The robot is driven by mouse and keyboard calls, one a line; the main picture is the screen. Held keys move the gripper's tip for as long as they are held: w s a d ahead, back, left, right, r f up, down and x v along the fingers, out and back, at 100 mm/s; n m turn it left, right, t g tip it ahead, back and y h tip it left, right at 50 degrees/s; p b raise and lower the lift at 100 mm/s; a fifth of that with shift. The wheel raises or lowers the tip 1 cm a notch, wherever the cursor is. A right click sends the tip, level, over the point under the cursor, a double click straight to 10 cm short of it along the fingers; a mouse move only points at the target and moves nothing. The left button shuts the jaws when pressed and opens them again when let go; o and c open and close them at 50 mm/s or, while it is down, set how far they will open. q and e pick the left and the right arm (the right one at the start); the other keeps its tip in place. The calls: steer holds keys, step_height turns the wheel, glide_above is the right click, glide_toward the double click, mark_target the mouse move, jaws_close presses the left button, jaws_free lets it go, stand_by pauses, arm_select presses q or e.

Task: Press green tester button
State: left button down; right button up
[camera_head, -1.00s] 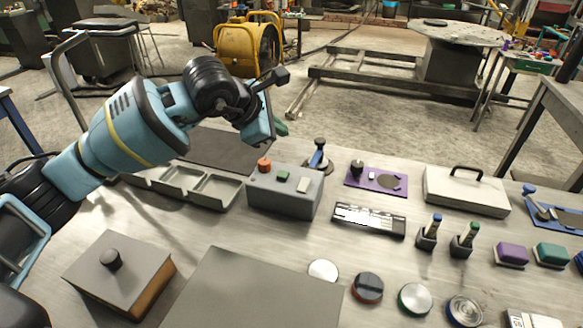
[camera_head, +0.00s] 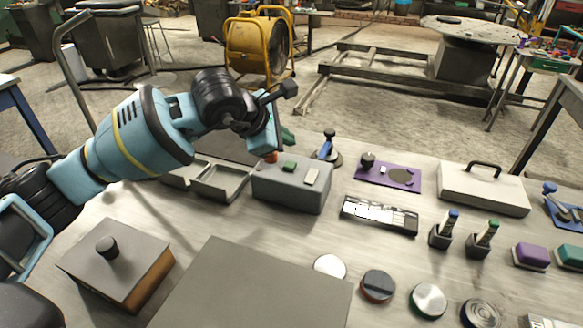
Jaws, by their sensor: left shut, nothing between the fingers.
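The tester is a grey box (camera_head: 288,190) near the middle of the table. On its top are a green button (camera_head: 289,166), a white button (camera_head: 311,176) to its right and a red button at the left end, partly covered by my gripper. My left gripper (camera_head: 274,148), on a light-blue and black arm, is shut and empty. Its tip is just above and behind the red button in the picture, up and left of the green button. Whether it touches the box cannot be told. My right gripper is not in view.
Open grey trays (camera_head: 219,182) stand left of the tester. A blue-handled tool (camera_head: 326,148) stands behind it, with a purple board (camera_head: 388,176) to the right. A keyboard-like panel (camera_head: 380,214) lies in front right. A grey lidded box (camera_head: 115,262) is at the front left.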

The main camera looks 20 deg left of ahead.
mark_target(286, 166)
arm_select(q)
step_height(286, 166, down, 3)
steer(key=shift+r+b, duration=0.2)
steer(key=shift+b, duration=0.3)
steer(key=shift+f, duration=0.4)
steer(key=shift+f, duration=0.15)
stand_by(1.2)
steer(key=shift+f+b, duration=0.3)
steer(key=shift+b, duration=0.15)
steer(key=shift+f, duration=0.5)
stand_by(0.6)
steer(key=shift+r, duration=0.9)
